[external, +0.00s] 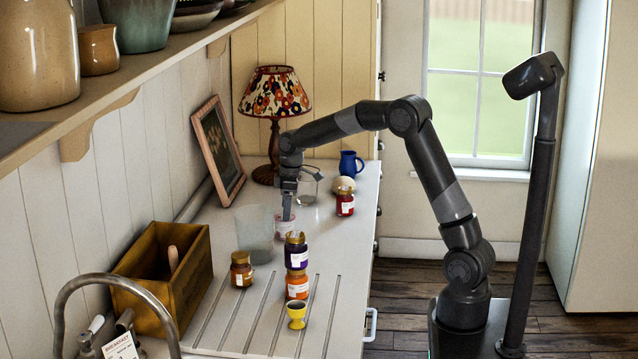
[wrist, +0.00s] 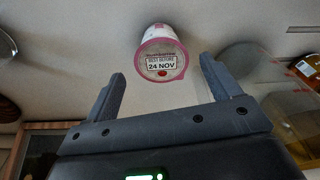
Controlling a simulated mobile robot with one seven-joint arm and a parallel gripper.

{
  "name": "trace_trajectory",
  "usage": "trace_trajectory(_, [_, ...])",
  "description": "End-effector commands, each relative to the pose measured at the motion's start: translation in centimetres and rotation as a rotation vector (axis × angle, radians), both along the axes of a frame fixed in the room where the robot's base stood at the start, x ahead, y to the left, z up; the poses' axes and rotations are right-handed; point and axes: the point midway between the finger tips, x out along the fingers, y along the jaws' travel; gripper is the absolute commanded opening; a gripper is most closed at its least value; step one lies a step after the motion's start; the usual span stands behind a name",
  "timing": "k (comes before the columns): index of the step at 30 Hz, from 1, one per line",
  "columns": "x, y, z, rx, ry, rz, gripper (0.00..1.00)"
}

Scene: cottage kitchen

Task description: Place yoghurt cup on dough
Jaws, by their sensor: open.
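The yoghurt cup (wrist: 162,52) is white with a pink rim and a lid reading "24 NOV". In the wrist view it stands just beyond and between my fingertips, apart from both. In the external view the cup (external: 283,232) is on the counter, partly hidden by my gripper (external: 288,212). My gripper points down at it, open and empty; it also shows in the wrist view (wrist: 162,70). A pale round lump (external: 343,184), which looks like the dough, lies farther back on the counter, partly behind a red jar (external: 345,205).
A clear tumbler (external: 254,234) stands close left of the cup. A brown jar (external: 241,270), yellow egg cup (external: 297,314), wooden box (external: 189,262), glass jar (external: 308,190) and blue jug (external: 351,163) stand around.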

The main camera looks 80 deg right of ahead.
Motion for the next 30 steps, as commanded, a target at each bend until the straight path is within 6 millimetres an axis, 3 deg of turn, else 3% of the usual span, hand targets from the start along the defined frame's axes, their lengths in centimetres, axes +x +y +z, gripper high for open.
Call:
trace_trajectory(7, [0.4, 0.3, -3.7, 0.002, 0.002, 0.000, 0.82])
trace_trajectory(17, [0.5, 0.3, -4.3, 0.000, 0.000, 0.000, 0.81])
trace_trajectory(30, [0.5, 0.3, -4.3, 0.000, 0.000, 0.000, 0.45])
